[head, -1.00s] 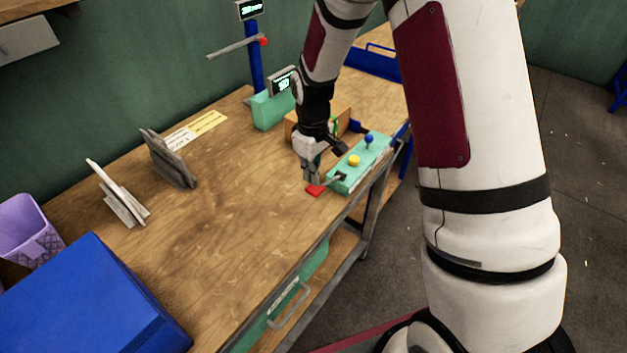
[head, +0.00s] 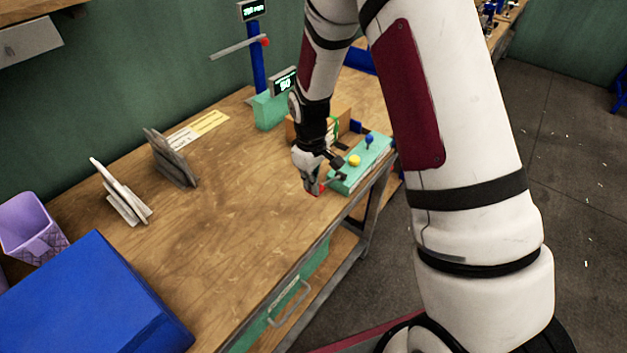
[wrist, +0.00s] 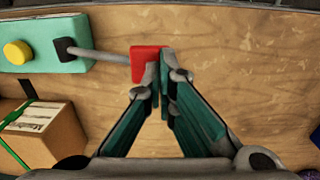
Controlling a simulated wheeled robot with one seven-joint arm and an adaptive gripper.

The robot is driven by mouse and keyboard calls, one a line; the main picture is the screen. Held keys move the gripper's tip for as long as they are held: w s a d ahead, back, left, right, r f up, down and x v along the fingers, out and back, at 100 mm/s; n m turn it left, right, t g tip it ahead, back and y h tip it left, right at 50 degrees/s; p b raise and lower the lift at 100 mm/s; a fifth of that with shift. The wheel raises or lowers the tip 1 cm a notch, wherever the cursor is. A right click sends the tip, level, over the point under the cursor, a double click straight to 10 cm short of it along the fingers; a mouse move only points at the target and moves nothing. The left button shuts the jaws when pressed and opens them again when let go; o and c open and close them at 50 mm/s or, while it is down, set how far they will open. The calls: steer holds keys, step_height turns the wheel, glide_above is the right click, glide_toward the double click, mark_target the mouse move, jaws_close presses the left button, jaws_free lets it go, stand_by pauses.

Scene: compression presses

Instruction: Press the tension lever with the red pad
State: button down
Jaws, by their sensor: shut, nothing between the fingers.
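The tension lever is a grey rod ending in a red pad (wrist: 146,64), which sticks out from the end of a teal control box (wrist: 45,38). In the wrist view my gripper (wrist: 162,55) is shut and empty, its fingertips at the right edge of the red pad, overlapping it in the picture. Whether they touch it I cannot tell. In the head view my gripper (head: 312,190) points down at the pad (head: 320,189), hiding much of it. The teal box (head: 362,165) also carries a yellow button (head: 354,160) and a blue-topped knob (head: 369,140).
A cardboard box (wrist: 46,135) with a green strap stands beside the control box. A display unit (head: 284,82) and a blue post (head: 256,60) stand at the back. The table's middle is clear.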

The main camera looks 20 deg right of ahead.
steer(key=shift+s+a+f, duration=0.1)
steer(key=shift+a+f, duration=0.1)
steer(key=shift+f, duration=0.1)
steer(key=shift+s+a+f+t+h, duration=0.25)
steer(key=shift+f+h, duration=0.1)
steer(key=shift+f, duration=0.7)
steer(key=shift+s+a+f+t+h, duration=0.1)
steer(key=shift+a+f+t+h, duration=0.15)
steer(key=shift+f, duration=0.85)
steer(key=shift+s+a+f+t+h, duration=0.2)
steer(key=shift+a+f+h, duration=0.15)
steer(key=shift+f, duration=0.7)
steer(key=shift+s+f, duration=0.1)
steer(key=s+a+p+v, duration=0.1)
steer(key=a+v, duration=0.1)
steer(key=v, duration=1.2)
steer(key=shift+f, duration=0.3)
